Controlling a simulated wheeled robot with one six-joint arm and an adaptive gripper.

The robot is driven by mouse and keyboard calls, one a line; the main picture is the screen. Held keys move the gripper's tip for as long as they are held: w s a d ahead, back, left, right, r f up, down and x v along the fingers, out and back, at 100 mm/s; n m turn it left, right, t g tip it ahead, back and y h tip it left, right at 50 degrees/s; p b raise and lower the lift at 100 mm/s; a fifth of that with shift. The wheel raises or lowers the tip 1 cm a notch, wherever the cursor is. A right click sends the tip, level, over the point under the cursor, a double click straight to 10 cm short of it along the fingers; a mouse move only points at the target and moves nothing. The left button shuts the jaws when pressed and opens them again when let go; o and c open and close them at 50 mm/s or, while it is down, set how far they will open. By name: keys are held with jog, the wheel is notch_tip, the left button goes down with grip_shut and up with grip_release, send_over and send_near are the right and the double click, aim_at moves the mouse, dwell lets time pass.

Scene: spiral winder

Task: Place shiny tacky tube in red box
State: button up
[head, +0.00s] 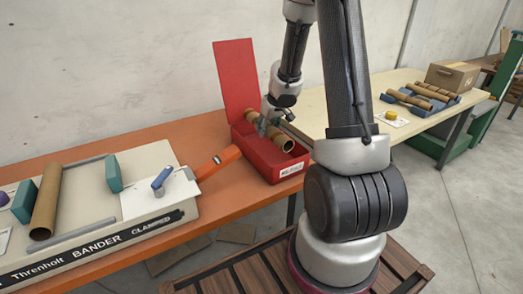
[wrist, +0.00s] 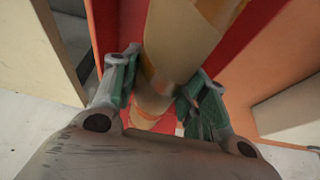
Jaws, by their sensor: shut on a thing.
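A brown cardboard tube (head: 282,138) is held in my gripper (head: 266,119) at the red box (head: 277,171), whose lid (head: 236,76) stands open at the back. The tube slants across the box's opening; I cannot tell whether it touches the box. In the wrist view the tube (wrist: 177,45) runs between the green-padded fingers of my gripper (wrist: 155,92), with glossy patches and an orange band near its lower end. The red box's surface (wrist: 255,35) shows behind it. The box's inside is partly hidden.
The red box stands on an orange table (head: 225,191). An orange-handled tool (head: 218,163) lies to its left. Further left, a bander machine (head: 110,215) carries another tube (head: 46,203). On the right, a pale table (head: 405,78) holds several tubes and a cardboard carton (head: 452,75).

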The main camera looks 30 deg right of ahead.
aim_at(266, 153)
jog(key=shift+s+f, duration=0.1)
jog(key=shift+f, duration=4.6)
jog(key=shift+f, duration=0.15)
jog(key=o, duration=1)
jog(key=shift+o, duration=0.2)
